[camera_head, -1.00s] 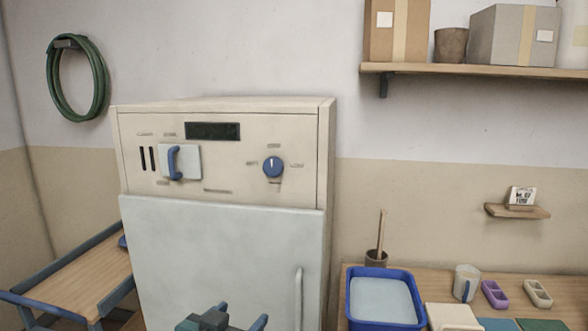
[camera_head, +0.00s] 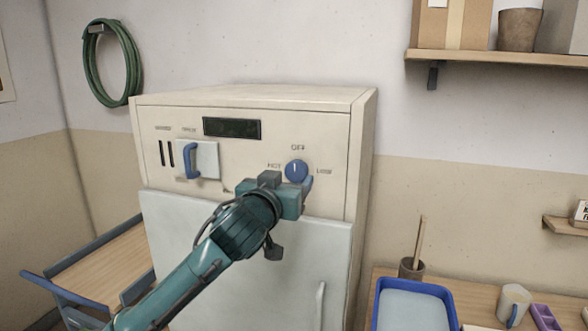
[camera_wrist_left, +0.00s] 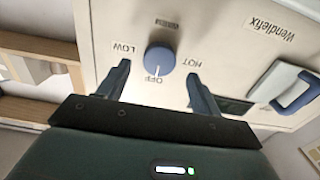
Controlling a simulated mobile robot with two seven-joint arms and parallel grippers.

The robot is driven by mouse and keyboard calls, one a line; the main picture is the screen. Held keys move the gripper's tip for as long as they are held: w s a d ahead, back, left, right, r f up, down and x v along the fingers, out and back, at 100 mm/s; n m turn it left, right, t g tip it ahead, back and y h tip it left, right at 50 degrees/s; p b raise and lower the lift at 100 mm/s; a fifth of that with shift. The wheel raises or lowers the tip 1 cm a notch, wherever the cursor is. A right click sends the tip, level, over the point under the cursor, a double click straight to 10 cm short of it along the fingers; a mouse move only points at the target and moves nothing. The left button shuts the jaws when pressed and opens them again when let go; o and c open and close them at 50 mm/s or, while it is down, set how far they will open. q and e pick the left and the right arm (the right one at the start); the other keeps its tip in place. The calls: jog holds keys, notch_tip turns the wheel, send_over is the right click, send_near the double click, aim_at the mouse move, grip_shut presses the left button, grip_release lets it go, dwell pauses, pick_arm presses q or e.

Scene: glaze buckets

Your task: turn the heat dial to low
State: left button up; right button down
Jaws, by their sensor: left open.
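The blue round heat dial (camera_head: 296,171) sits on the upper right of the oven's cream front panel. Its white pointer line points up to the OFF label, with HOT at its left and LOW at its right. The dial (camera_wrist_left: 159,59) also shows in the left wrist view, turned upside down, its line towards OFF. My left gripper (camera_head: 287,183) is in front of the dial, at its lower side. In the left wrist view my left gripper (camera_wrist_left: 158,71) is open, one finger on each side of the dial, with visible gaps. Contact cannot be seen. My right gripper is not in view.
A blue-handled switch plate (camera_head: 198,160) and a dark display (camera_head: 232,128) share the panel. The pale oven door (camera_head: 180,220) is below. A wooden cart (camera_head: 110,262) stands left. A blue tray (camera_head: 448,290) and a pot with a stick (camera_head: 411,268) are right.

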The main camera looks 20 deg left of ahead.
aim_at(295, 173)
pick_arm(q)
jog(key=shift+w+d+p, duration=0.1)
jog(key=shift+w+p, duration=0.25)
jog(key=shift+w, duration=1.85)
jog(key=c, duration=1)
